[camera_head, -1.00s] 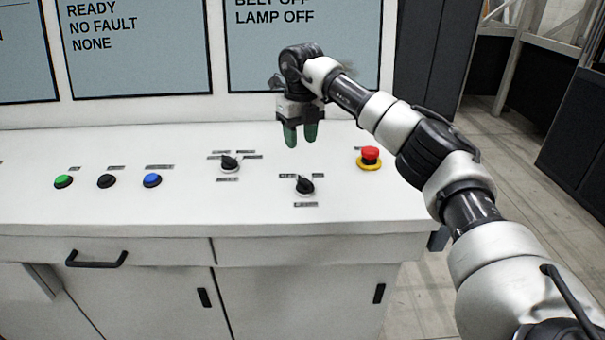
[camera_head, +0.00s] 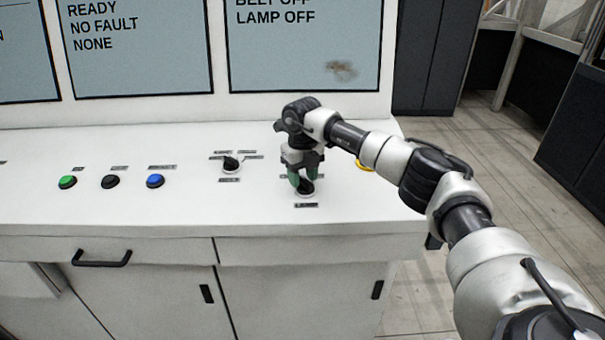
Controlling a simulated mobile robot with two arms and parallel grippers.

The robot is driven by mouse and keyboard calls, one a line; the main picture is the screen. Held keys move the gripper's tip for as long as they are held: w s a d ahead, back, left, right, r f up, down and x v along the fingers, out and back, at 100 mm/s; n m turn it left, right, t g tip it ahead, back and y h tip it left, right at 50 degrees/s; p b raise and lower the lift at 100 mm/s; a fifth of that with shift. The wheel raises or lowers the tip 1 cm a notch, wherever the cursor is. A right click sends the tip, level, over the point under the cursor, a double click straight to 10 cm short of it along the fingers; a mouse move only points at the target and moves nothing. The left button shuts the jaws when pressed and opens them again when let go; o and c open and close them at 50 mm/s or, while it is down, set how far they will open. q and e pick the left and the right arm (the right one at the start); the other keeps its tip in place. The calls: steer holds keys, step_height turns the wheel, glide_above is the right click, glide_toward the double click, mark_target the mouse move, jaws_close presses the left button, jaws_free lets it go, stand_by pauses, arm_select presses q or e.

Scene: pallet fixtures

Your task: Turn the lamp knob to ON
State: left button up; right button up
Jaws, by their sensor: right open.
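The lamp knob (camera_head: 306,188) is a black rotary knob on a white base, on the white console top, with a label plate in front of it. My right gripper (camera_head: 303,181) points down over it, its green fingertips at the knob and apart. The fingers partly hide the knob, so its pointer direction cannot be read and I cannot tell whether they touch it. The screen (camera_head: 290,60) behind reads LAMP OFF. My left gripper is not in view.
A second black knob (camera_head: 231,164) stands to the left. Further left are blue (camera_head: 155,181), black (camera_head: 110,182) and green (camera_head: 67,182) buttons. A yellow-based button (camera_head: 364,166) is mostly hidden behind my right arm. The console front has a drawer handle (camera_head: 101,258).

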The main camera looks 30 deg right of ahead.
jaws_close()
stand_by(0.3)
steer(key=m, duration=0.4)
steer(key=m+p, duration=0.1)
steer(key=shift+s+d+r+m, duration=0.1)
steer(key=shift+d+m, duration=0.25)
steer(key=shift+m, duration=0.05)
steer(key=m, duration=0.4)
steer(key=m+p, duration=0.1)
steer(key=m, duration=0.1)
steer(key=shift+s+d, duration=0.25)
jaws_free()
